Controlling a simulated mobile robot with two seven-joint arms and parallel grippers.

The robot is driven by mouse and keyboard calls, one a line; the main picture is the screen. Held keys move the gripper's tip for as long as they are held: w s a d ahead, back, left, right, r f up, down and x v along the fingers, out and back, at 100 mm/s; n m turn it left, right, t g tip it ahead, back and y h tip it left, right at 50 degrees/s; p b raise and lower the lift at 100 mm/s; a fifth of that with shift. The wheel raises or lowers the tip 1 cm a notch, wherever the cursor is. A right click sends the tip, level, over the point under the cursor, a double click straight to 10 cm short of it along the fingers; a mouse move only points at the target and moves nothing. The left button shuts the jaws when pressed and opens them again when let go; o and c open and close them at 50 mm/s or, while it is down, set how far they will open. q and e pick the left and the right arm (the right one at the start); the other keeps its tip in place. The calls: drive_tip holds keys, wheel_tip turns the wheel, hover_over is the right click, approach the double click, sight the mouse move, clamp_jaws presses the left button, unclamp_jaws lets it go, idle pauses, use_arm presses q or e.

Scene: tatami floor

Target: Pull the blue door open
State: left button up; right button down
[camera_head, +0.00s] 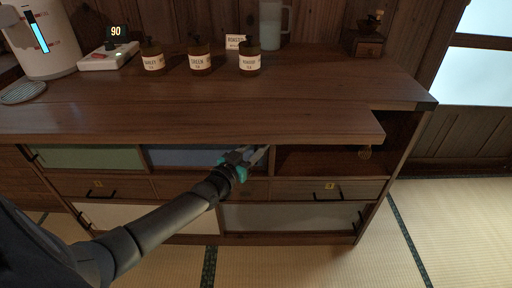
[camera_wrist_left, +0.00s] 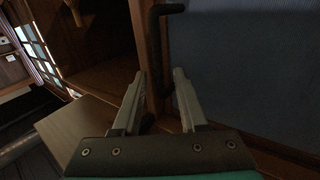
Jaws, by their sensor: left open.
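In the left wrist view the blue door (camera_wrist_left: 245,70) fills the right side. Its dark bar handle (camera_wrist_left: 153,50) stands near the door's edge, ahead of the fingers. My left gripper (camera_wrist_left: 158,88) is open there, its fingertips on either side of the handle's lower end; I cannot tell whether they touch it. My right gripper is not in view.
The countertop (camera_head: 200,110) overhangs the doors. The open compartment (camera_head: 315,160) is right of the blue door, the green door (camera_head: 85,157) left. Drawers with dark handles (camera_head: 328,192) lie below. Several brown jars (camera_head: 200,62) stand on top. Tatami floor (camera_head: 450,220) is clear at right.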

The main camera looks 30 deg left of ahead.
use_arm(q)
clamp_jaws()
idle(0.3)
idle(1.2)
